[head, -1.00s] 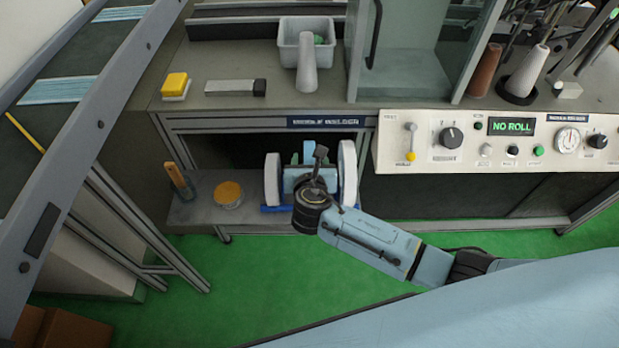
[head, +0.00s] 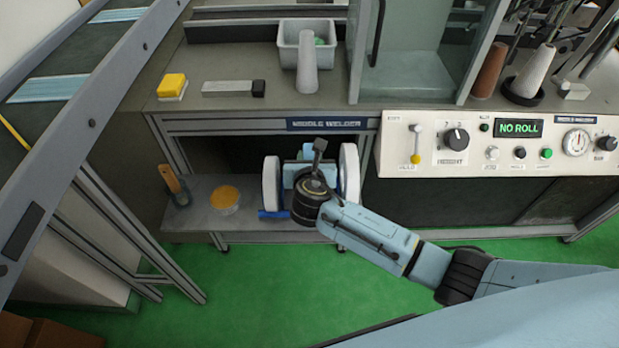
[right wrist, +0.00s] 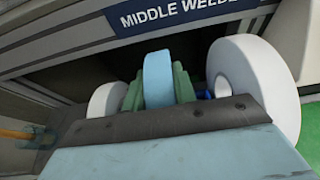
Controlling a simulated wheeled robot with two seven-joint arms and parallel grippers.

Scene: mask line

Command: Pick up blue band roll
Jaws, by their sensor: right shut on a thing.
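The blue band roll (right wrist: 157,78) stands upright between the green finger pads of my right gripper (right wrist: 158,88) in the right wrist view. The gripper is shut on it. In the head view the top of the roll (head: 307,152) shows just beyond my right gripper (head: 304,168), between two white rolls. The gripper and wrist hide most of it there. I cannot tell whether the roll is clear of its blue holder (head: 272,213). My left gripper is not in view.
White rolls stand close on the left (right wrist: 106,100) and right (right wrist: 253,82) of the gripper. The bench (head: 225,105) overhangs behind. Green floor (head: 260,285) is open in front.

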